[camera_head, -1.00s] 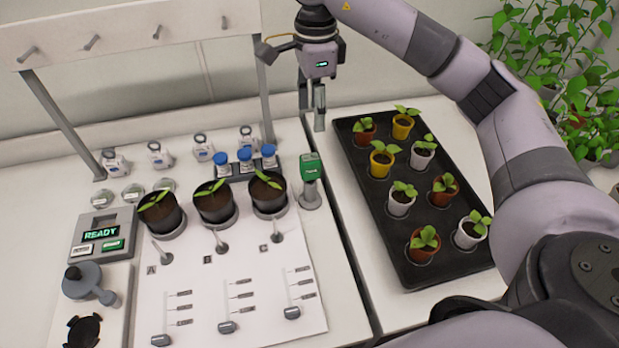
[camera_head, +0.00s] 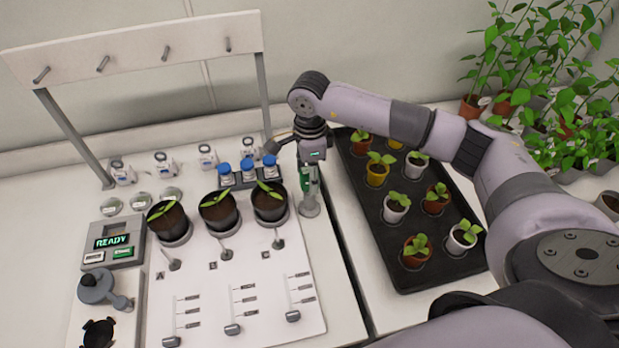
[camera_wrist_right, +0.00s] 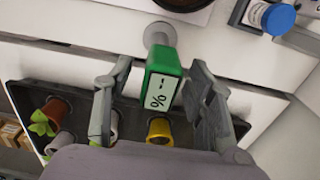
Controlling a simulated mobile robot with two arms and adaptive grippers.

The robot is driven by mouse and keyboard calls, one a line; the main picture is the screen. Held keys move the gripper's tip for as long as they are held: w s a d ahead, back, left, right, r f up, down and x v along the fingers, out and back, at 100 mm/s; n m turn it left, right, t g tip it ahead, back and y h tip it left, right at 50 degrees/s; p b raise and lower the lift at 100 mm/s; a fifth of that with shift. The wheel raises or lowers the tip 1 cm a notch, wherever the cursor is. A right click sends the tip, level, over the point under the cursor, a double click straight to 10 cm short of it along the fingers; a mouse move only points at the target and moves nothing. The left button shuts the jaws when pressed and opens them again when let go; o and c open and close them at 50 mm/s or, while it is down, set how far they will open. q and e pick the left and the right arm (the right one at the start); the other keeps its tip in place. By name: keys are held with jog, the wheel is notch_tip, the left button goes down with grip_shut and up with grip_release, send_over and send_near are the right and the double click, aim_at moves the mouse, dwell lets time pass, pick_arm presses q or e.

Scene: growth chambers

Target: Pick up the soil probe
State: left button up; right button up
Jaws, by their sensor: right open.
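The soil probe (camera_head: 306,182) has a green head and stands upright in a grey round holder (camera_head: 309,207), right of the pots in the head view. In the right wrist view the green probe (camera_wrist_right: 162,78), with a small display reading "- %", lies between the two fingers. My right gripper (camera_head: 308,168) is lowered over the probe head from above and hides part of it. In the wrist view the right gripper (camera_wrist_right: 158,105) is open, one finger on each side of the probe, with gaps showing. My left gripper is not in view.
Three dark pots with seedlings (camera_head: 219,212) and blue-capped bottles (camera_head: 246,168) stand close to the left. A black tray of small potted plants (camera_head: 424,268) stands to the right. A readout box (camera_head: 114,243) and white sheet (camera_head: 205,285) lie further left.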

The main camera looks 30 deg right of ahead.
jog(key=shift+f, duration=1.2)
jog(key=shift+c, duration=0.5)
grip_shut()
